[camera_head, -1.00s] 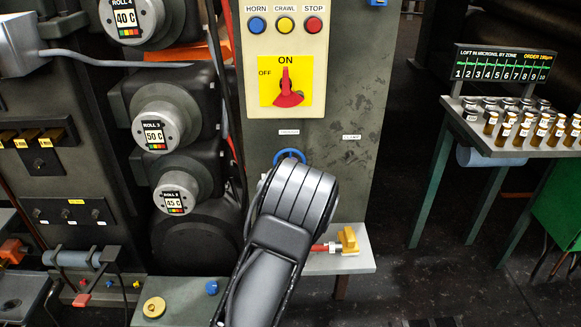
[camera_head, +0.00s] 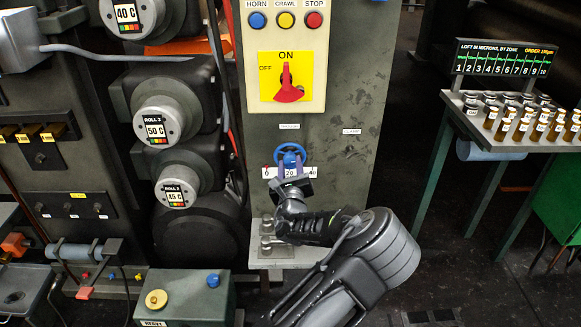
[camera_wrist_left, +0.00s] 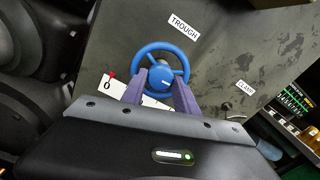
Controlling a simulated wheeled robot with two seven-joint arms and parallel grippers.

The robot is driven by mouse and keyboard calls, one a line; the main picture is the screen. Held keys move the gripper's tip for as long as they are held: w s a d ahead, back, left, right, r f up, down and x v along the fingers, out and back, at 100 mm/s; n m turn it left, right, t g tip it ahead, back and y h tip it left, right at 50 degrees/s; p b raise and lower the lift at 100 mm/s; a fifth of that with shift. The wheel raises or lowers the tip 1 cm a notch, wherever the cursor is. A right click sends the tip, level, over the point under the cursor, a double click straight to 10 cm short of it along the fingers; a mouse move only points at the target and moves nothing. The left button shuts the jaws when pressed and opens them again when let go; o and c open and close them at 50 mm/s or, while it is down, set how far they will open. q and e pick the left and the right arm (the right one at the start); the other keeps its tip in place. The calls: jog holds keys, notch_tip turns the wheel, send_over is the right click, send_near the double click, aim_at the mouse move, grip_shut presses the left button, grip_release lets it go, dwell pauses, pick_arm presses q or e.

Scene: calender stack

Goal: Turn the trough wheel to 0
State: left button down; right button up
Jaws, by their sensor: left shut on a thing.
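The trough wheel (camera_head: 289,157) is a small blue handwheel on the grey panel, below the control box. In the left wrist view the blue wheel (camera_wrist_left: 162,68) sits under a TROUGH label (camera_wrist_left: 184,27). My left gripper (camera_head: 291,168) is at the wheel, its two purple fingers shut on the lower part; the fingers (camera_wrist_left: 163,88) also show at its hub in the wrist view. A white scale plate (camera_head: 312,172) with 0, 20 and 40 lies behind the fingers, partly hidden. In the wrist view a small red marker (camera_wrist_left: 112,74) stands at the 0. My right gripper is not in view.
A control box (camera_head: 285,60) with buttons and a red ON/OFF switch (camera_head: 288,88) is above the wheel. Rolls (camera_head: 158,130) stand to the left. A table (camera_head: 490,145) with several bottles is at the right. A small shelf (camera_head: 268,262) lies below.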

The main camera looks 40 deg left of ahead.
pick_arm(q)
jog(key=shift+m, duration=0.5)
jog(key=c, duration=0.9)
grip_release()
jog(key=v, duration=0.7)
jog(key=shift+s+d+b, duration=0.3)
jog(key=shift+b, duration=0.1)
